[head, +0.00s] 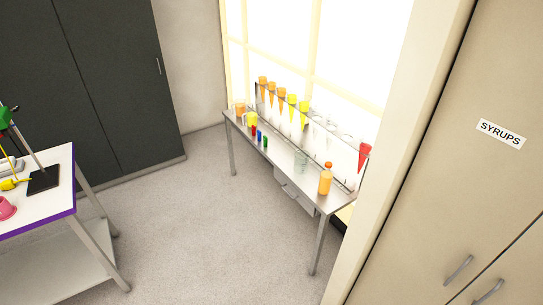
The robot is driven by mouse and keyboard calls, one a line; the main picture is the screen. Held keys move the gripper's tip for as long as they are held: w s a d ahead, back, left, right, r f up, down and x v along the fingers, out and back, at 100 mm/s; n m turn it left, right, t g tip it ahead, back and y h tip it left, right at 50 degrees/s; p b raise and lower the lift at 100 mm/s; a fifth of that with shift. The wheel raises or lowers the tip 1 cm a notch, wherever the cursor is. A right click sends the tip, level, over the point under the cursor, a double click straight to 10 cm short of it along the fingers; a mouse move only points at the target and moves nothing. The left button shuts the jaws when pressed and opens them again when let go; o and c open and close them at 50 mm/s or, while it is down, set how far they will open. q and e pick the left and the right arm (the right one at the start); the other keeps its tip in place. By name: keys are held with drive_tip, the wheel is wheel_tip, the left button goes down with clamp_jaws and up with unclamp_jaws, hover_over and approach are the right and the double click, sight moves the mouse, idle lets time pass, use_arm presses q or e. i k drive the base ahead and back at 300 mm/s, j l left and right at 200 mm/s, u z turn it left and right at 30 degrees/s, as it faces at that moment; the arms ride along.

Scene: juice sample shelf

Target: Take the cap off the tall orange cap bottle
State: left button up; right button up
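The tall orange cap bottle (325,181) stands upright near the right front end of a narrow metal table (313,196) by the window. It is orange, and its orange cap (328,165) is on its top. Neither of my grippers shows in the head view, and the table is some way off across the floor.
A rack (322,122) of coloured cones runs along the table's back. Small vials (259,136) and beakers (302,160) stand on it. A white bench (62,190) is at left. A beige SYRUPS cabinet (455,190) stands right. The floor (205,235) between is clear.

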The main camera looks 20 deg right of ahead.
sight(327, 175)
drive_tip(key=i+z, duration=0.1)
drive_tip(key=i, duration=0.4)
drive_tip(key=i+j+z, duration=0.1)
drive_tip(key=i, duration=0.35)
drive_tip(key=i+j+z, duration=0.1)
drive_tip(key=i+j, duration=0.15)
drive_tip(key=i, duration=0.25)
